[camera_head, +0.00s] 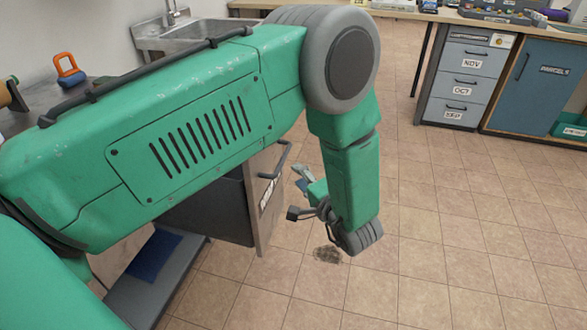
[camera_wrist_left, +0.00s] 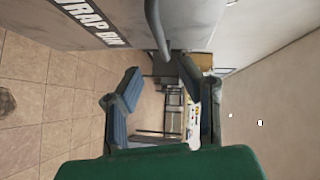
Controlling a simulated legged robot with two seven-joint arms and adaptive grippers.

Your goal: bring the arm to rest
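My green left arm (camera_head: 200,120) spans the head view from the left, bends at a large grey joint and hangs down over the floor. My left gripper (camera_head: 302,198) is partly hidden beside the forearm, near the handle (camera_head: 277,162) of a bin front. In the left wrist view my left gripper (camera_wrist_left: 158,68) shows two blue-grey fingers spread apart with nothing between them. The handle's grey bar (camera_wrist_left: 155,25) shows just above the fingertips; I cannot tell whether they touch. My right gripper is not in view.
The lettered bin front (camera_head: 265,205) stands out from under the counter, beside my forearm. A sink (camera_head: 185,30) and an orange-and-blue object (camera_head: 69,70) are at the back left. Drawers (camera_head: 465,75) and a blue cabinet (camera_head: 540,85) stand at the right. The tiled floor (camera_head: 450,230) is open.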

